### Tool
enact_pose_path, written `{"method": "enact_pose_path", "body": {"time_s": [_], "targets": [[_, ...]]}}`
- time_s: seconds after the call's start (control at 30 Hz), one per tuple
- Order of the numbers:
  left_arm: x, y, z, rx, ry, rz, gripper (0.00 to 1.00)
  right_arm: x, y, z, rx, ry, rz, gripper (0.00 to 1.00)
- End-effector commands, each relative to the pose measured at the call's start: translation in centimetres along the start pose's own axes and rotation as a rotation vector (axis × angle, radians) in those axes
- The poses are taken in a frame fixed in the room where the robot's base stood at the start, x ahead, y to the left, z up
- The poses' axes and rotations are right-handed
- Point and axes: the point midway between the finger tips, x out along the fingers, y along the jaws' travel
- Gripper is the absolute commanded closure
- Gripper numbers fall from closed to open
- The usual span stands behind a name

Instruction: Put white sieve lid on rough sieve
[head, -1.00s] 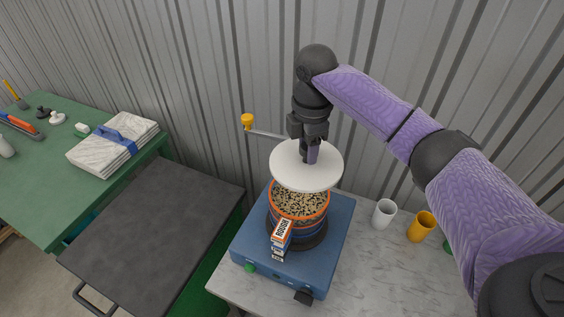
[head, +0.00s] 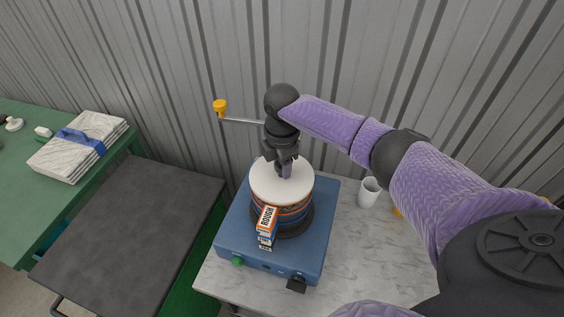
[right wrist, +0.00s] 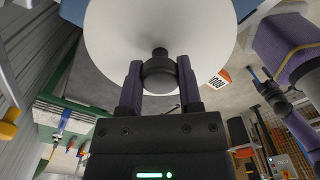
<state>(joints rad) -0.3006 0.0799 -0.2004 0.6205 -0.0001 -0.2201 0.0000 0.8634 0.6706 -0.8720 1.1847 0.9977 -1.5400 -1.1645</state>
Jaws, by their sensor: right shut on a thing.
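The white sieve lid (head: 268,186) is a round white disc with a dark knob. In the head view it sits at the top of the orange-rimmed rough sieve (head: 294,211), covering the grains; whether it is fully seated I cannot tell. The sieve has an orange and white label reading ROUGH (head: 267,219) on its front, and the label also shows in the right wrist view (right wrist: 219,78). My right gripper (head: 285,172) is shut on the lid's knob, seen between the two fingers in the right wrist view (right wrist: 158,75). My left gripper is not in view.
The sieve stack stands on a blue shaker base (head: 232,228) on a marble-topped table (head: 345,255). A white cup (head: 369,192) stands to the right. A yellow knob on a rod (head: 220,106) sticks out behind. A dark cart top (head: 130,230) and green table (head: 30,205) are at left.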

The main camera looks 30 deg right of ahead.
Motion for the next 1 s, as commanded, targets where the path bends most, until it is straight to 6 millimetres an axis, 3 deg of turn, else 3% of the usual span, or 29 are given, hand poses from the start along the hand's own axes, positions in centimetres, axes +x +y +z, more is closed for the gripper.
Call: {"method": "enact_pose_path", "body": {"time_s": [0.03, 0.17, 0.47, 0.57, 0.83, 1.0], "targets": [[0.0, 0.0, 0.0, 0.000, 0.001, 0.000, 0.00, 0.1, 0.0, 0.0, 0.000, 0.000, 0.000, 0.49], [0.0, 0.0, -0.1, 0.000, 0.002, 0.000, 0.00, 0.0, 0.0, 0.0, 0.000, 0.000, 0.000, 0.21], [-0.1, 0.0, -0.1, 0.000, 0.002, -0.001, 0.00, -0.2, 0.0, 0.0, 0.000, 0.000, 0.000, 0.20], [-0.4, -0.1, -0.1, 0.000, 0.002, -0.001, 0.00, -1.8, 0.1, 0.0, 0.000, 0.001, 0.004, 0.20], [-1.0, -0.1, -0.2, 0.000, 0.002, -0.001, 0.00, -9.3, 0.1, 0.0, 0.000, 0.001, 0.005, 0.20], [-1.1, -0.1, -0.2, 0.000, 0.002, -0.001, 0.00, -11.9, 0.1, 0.0, 0.000, 0.001, 0.000, 0.20]]}}
